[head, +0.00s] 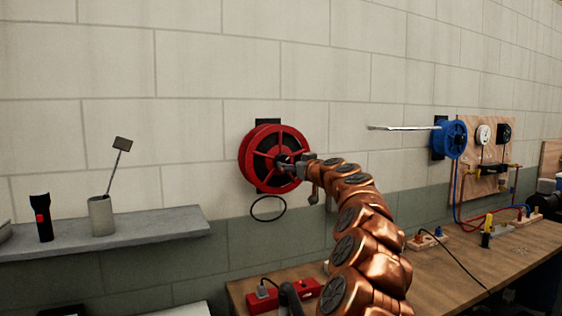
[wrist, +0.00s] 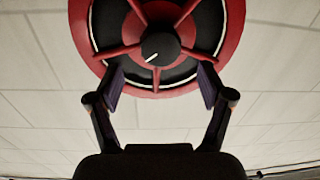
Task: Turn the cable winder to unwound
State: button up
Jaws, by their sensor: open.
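The red cable winder (head: 262,150) is a spoked reel mounted on the wall, with a black loop of cable hanging below it. In the wrist view the red reel (wrist: 94,66) fills the top, with a dark round hub knob (wrist: 160,48) bearing a white mark at its centre. My gripper (head: 289,166) is at the front of the reel near its hub. I cannot tell whether the fingertips touch the spokes.
A blue reel (head: 451,139) with a pale bar sticking out left is on the wall at right, beside a wooden gauge panel (head: 492,181). A grey shelf (head: 150,229) holds a flashlight (head: 44,219) and a cup (head: 101,215). A workbench (head: 440,268) with red boxes stands below.

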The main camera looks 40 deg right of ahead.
aim_at(284, 161)
jog(key=p+x, duration=0.1)
jog(key=x, duration=0.1)
jog(key=shift+w+d+r, duration=0.1)
jog(key=shift+w, duration=0.15)
jog(key=shift+p+x, duration=0.4)
jog(key=shift+x, duration=0.35)
jog(key=shift+w+d+p, duration=0.1)
jog(key=shift+w+p, duration=0.2)
jog(key=shift+w, duration=0.2)
jog(key=shift+w+d, duration=0.1)
jog(key=shift+w, duration=0.45)
